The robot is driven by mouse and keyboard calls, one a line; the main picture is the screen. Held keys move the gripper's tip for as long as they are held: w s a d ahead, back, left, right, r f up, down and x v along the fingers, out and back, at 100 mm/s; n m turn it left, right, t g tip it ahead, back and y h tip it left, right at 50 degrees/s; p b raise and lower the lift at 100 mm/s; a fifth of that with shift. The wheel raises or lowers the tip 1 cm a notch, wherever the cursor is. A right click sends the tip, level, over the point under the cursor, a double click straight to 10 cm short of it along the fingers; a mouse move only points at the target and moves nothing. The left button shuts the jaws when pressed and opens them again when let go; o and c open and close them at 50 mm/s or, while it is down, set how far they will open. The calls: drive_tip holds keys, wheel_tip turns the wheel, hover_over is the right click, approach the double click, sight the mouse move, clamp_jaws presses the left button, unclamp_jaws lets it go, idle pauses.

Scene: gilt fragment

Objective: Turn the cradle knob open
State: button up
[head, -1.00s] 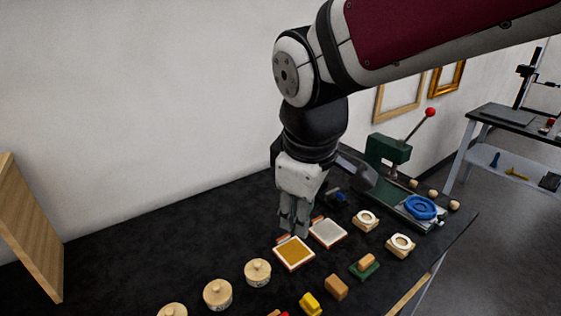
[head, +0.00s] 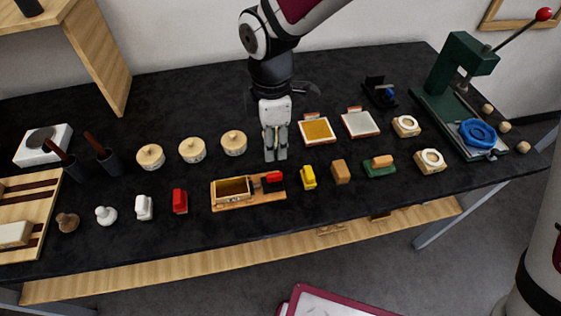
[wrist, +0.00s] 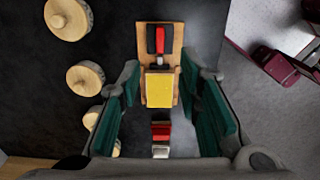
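The wooden cradle (head: 220,207) lies on the black bench near its front edge, with an open box (head: 233,187) on its left part and a red knob (head: 272,178) beside black parts on its right. In the wrist view the cradle (wrist: 172,30) is ahead between the fingers, with the red knob (wrist: 160,38) at the far end and the box's yellow inside (wrist: 159,90) nearer. My gripper (head: 275,156) points down above the bench, just behind the cradle in the head view. In the wrist view my gripper (wrist: 160,112) is open, with nothing between its pads.
Round lidded wooden pots (head: 192,150) stand behind-left of the cradle. A red block (head: 180,201) is left of it and a yellow block (head: 308,178) right. A gold-topped pad (head: 317,131) lies behind-right. A green lever press (head: 460,75) stands far right.

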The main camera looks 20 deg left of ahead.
sight(274, 174)
wheel_tip(274, 174, down, 11)
drive_tip(key=shift+f+p, duration=0.1)
drive_tip(key=shift+p, duration=0.4)
clamp_jaws()
